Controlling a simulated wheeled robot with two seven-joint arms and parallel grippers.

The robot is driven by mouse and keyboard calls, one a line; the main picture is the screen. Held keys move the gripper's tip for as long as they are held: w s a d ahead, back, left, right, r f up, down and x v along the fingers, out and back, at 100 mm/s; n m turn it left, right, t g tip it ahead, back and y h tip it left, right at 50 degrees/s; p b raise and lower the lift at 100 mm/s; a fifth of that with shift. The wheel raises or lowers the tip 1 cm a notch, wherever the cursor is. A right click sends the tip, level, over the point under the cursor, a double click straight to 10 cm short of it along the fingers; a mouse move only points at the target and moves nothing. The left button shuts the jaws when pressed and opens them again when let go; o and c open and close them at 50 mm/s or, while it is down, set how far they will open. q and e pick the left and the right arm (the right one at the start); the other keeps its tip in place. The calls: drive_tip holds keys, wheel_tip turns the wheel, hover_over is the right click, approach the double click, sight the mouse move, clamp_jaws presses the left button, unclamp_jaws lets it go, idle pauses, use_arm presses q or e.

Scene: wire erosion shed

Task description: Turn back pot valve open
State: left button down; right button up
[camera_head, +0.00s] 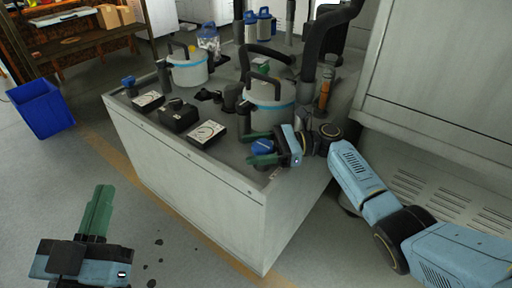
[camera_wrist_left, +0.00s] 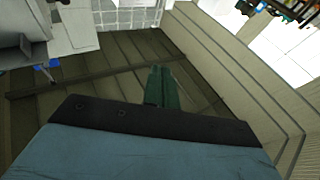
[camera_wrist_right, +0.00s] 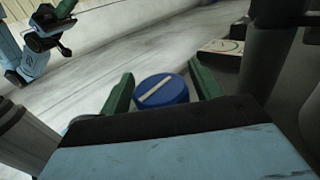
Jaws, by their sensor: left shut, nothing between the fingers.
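Two pale pots with blue bands and black handles stand on the grey bench: one pot (camera_head: 187,70) at the left and another pot (camera_head: 270,102) at the right. A blue valve knob (camera_head: 128,80) sits by the left pot, at the bench edge. A second blue valve knob (camera_head: 262,146) sits by the right pot. In the right wrist view this round knob (camera_wrist_right: 160,97) has a white bar across it, slanting. My right gripper (camera_head: 263,147) is open, its green fingers either side of that knob; contact cannot be told. My left gripper (camera_head: 101,198) is shut and empty, over the floor.
Gauges (camera_head: 207,132) and a black box (camera_head: 178,115) line the bench's near edge. Dark pipes (camera_head: 316,50) rise behind the right pot. A pale cabinet (camera_head: 437,75) stands close to my right arm. A blue bin (camera_head: 41,108) is on the floor at left.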

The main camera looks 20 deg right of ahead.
drive_tip(key=shift+o, duration=0.3)
drive_tip(key=shift+d, duration=0.1)
drive_tip(key=shift+d, duration=0.3)
drive_tip(key=d, duration=0.3)
drive_tip(key=d+p, duration=0.1)
drive_tip(key=d, duration=0.3)
drive_tip(key=s+d, duration=0.1)
drive_tip(key=d, duration=0.2)
drive_tip(key=shift+d, duration=0.15)
drive_tip(key=shift+s+d, duration=0.1)
drive_tip(key=shift+d, duration=0.35)
use_arm(q)
wheel_tip(320, 180, down, 6)
drive_tip(key=a+g+y, duration=0.1)
drive_tip(key=g, duration=0.3)
drive_tip(key=shift+w+y, duration=0.3)
